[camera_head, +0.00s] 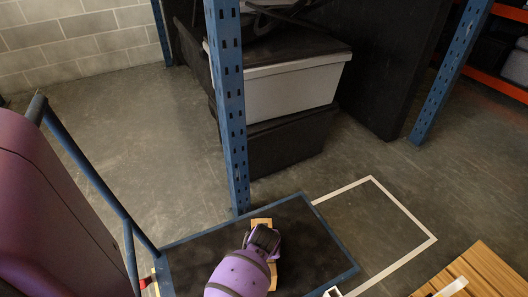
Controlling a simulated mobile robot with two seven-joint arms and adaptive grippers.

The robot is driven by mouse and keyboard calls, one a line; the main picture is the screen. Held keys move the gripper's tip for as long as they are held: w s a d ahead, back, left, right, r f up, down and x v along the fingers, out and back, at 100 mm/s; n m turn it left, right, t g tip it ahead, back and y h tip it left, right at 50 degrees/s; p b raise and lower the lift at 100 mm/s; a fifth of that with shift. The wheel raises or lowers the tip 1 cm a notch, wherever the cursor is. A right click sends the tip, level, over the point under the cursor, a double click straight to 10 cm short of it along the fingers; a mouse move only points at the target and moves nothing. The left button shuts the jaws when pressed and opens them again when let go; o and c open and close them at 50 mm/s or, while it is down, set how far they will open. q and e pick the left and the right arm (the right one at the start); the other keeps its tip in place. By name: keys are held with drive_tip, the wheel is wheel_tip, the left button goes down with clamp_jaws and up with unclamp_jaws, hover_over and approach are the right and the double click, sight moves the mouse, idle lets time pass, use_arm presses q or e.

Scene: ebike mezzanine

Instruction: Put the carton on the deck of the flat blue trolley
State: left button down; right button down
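The flat blue trolley (180,243) stands at bottom centre, with a dark deck, a blue rim and a tubular blue handle (85,170) rising on the left. A light-brown carton (261,222) shows in small parts over the deck, mostly covered by my purple arm and dark gripper. My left gripper (264,238) is directly above the carton, pointing down. Its fingertips are hidden, so I cannot tell whether it grips the carton, or whether the carton touches the deck. My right gripper is not in view.
A blue perforated rack post (228,110) stands at the trolley's far edge. Behind it, a grey bin (292,88) sits on a dark box (290,142). A white floor outline (405,208) encloses bare floor at right. A slatted wooden surface (485,270) is at bottom right.

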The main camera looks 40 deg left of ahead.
sight(272, 263)
use_arm(q)
drive_tip(key=shift+w+r, duration=0.15)
drive_tip(key=shift+w, duration=0.05)
drive_tip(key=c, duration=0.6)
unclamp_jaws()
drive_tip(key=shift+s+f, duration=0.1)
drive_tip(key=shift+f, duration=0.15)
drive_tip(key=shift+c, duration=0.2)
drive_tip(key=p+v, duration=0.5)
drive_tip(key=v, duration=0.6)
drive_tip(key=shift+s+d+r, duration=0.15)
drive_tip(key=shift+r, duration=0.4)
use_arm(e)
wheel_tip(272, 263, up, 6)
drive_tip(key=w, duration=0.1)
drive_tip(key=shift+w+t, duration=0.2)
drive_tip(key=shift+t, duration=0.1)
